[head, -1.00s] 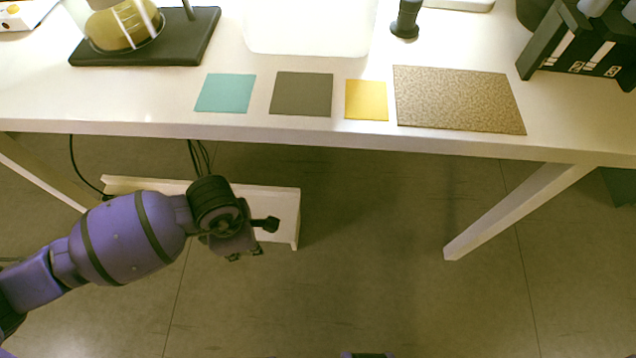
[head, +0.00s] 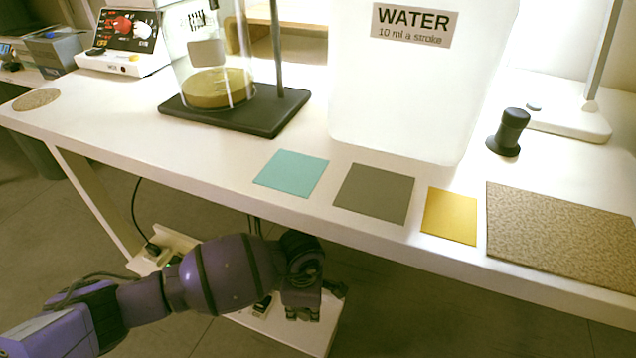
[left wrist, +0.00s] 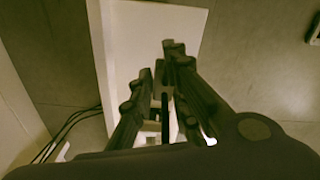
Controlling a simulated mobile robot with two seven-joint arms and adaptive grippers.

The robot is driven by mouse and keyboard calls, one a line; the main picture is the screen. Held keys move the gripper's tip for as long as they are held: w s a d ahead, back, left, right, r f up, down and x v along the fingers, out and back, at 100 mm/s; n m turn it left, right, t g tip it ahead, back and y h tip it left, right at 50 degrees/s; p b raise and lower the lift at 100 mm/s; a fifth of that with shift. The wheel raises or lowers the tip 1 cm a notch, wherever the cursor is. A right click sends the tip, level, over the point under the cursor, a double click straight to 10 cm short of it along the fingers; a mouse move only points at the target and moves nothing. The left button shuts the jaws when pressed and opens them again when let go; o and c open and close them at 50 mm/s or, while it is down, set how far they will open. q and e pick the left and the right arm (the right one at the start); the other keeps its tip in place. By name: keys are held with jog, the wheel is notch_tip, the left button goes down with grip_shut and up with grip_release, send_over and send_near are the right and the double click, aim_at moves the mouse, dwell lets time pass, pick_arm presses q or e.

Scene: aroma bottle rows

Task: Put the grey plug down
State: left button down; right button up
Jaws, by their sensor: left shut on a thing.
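My left gripper (head: 318,302) is below the table's front edge, over the right part of a white under-table shelf or strip (head: 180,243). In the left wrist view its fingers (left wrist: 158,70) point away over the white surface, close together. They are shut on a small dark thing (left wrist: 166,115), taken as the grey plug; it is mostly hidden and its shape is unclear. Whether it touches the white surface cannot be told. On the table lie a teal mat (head: 291,173), a dark grey-green mat (head: 374,193), a yellow mat (head: 450,216) and a speckled brown mat (head: 565,232).
The white table (head: 130,140) is above my arm; its front edge is close. A black stand base (head: 235,110) with a glass vessel, a large water container (head: 410,100) and a dark knobbed tool (head: 509,132) stand behind the mats. Dark cables (head: 136,208) hang at the left.

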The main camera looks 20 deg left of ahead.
aim_at(307, 311)
pick_arm(q)
jog(key=shift+w+d+f, duration=0.1)
jog(key=shift+w+f, duration=0.3)
jog(key=shift+w, duration=0.05)
notch_tip(307, 311, down, 3)
jog(key=shift+w+r+b, duration=0.1)
jog(key=shift+r+b, duration=0.05)
jog(key=shift+b, duration=0.7)
jog(key=shift+f, duration=0.35)
jog(key=shift+f, duration=0.1)
jog(key=c, duration=1.8)
grip_release()
jog(key=shift+o, duration=0.6)
